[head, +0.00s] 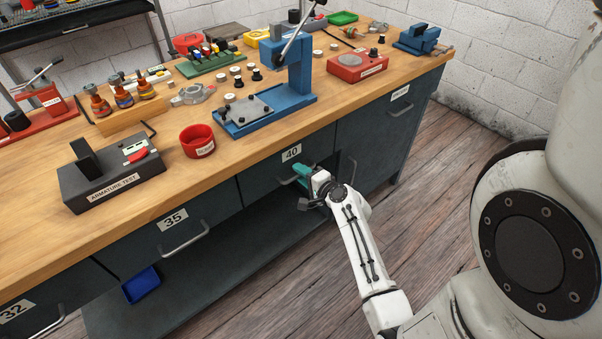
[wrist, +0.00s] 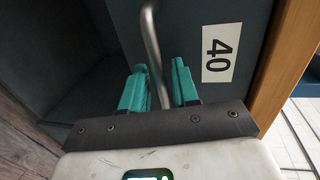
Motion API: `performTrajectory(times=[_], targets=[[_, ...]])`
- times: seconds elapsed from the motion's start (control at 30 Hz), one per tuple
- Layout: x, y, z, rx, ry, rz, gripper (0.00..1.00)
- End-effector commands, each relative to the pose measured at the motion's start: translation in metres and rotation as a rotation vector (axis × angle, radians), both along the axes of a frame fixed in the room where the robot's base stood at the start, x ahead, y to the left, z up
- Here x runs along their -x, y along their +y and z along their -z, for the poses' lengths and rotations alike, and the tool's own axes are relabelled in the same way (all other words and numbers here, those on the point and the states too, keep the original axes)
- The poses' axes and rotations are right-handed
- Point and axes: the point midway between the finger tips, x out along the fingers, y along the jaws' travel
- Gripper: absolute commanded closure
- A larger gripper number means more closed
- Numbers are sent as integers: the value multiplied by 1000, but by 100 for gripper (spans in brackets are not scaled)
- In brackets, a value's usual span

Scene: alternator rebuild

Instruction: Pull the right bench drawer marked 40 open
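The drawer marked 40 (head: 258,187) is in the dark bench front, right of the drawer marked 35. Its front looks flush with the bench. Its white label 40 (head: 291,152) also shows turned sideways in the wrist view (wrist: 221,53). Its metal bar handle (wrist: 152,40) runs between the two teal fingers of my gripper (wrist: 158,75). The fingers stand apart on either side of the bar, with a narrow gap showing. In the head view my gripper (head: 303,174) is at this handle and hides part of it.
The drawer marked 35 (head: 155,237) is to the left, and a drawer marked 32 (head: 30,315) is farther left. A dark lower shelf (head: 215,285) with a blue bin (head: 141,284) is below. A blue press (head: 285,85) and red bowl (head: 197,141) stand on the benchtop. The wooden floor in front is clear.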

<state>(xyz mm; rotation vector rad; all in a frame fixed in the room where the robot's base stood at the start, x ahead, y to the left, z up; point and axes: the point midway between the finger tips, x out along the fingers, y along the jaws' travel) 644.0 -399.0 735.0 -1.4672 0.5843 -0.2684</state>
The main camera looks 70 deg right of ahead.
Motion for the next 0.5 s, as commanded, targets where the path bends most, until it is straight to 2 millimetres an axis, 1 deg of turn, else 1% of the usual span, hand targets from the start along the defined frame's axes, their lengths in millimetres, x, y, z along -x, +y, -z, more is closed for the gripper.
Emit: performTrajectory(times=[0.1,0.33,0.5], targets=[[-3,-2,1,0,0,0,70],[-3,-2,1,0,0,0,70],[-3,-2,1,0,0,0,86]])
